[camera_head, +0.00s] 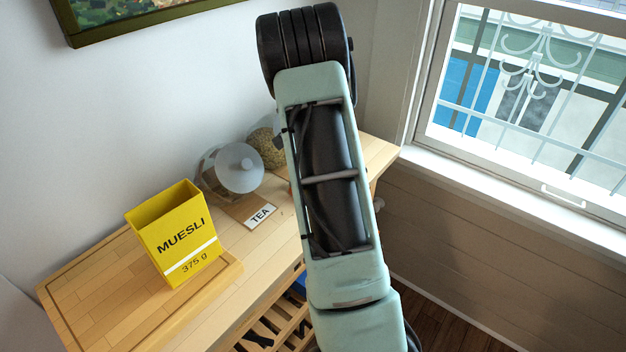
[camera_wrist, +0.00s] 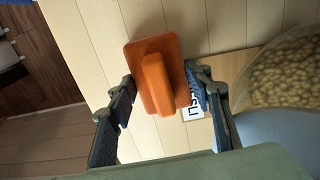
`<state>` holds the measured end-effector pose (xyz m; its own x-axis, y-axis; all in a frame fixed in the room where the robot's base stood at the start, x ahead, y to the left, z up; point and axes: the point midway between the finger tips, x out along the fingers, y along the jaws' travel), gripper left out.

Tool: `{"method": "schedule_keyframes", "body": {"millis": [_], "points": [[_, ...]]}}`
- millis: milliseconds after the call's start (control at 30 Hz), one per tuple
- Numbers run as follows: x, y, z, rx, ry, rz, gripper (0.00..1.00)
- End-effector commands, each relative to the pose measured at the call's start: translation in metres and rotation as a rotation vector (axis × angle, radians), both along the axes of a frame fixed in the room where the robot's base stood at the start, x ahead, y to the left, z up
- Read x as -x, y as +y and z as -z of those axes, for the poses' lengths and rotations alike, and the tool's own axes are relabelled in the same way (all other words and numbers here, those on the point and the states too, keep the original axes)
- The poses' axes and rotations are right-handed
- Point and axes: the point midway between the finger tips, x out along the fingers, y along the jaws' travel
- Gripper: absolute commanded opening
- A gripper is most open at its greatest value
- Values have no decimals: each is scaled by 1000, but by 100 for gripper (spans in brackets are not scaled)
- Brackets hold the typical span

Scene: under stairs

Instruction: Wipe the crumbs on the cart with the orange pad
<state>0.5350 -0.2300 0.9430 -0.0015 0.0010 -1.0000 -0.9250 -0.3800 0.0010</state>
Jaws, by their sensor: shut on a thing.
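The orange pad (camera_wrist: 153,62), a flat block with a raised handle, is between the two fingertips of my gripper (camera_wrist: 160,82) in the wrist view. My gripper is shut on the pad, over the pale wooden top of the cart (camera_wrist: 215,25). I cannot tell whether the pad touches the wood. In the head view my arm hides the gripper and nearly all of the pad; the cart top (camera_head: 225,312) runs along the wall. No crumbs can be made out in either view; part of the cart top is behind my arm.
A yellow muesli box (camera_head: 178,237) stands on a wooden board (camera_head: 95,300) at the left. A jar of beige pieces (camera_wrist: 285,75) is close right of the gripper. A window (camera_head: 530,80) is at right.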

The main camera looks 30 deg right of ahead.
Motion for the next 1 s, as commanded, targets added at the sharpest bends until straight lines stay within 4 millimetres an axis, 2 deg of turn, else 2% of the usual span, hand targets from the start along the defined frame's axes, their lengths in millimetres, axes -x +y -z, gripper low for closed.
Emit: {"method": "schedule_keyframes", "body": {"millis": [433, 1000], "points": [[-5, 2, -5, 1, -8, -1, 27], [-5, 1, -60, 2, -7, 0, 27]]}}
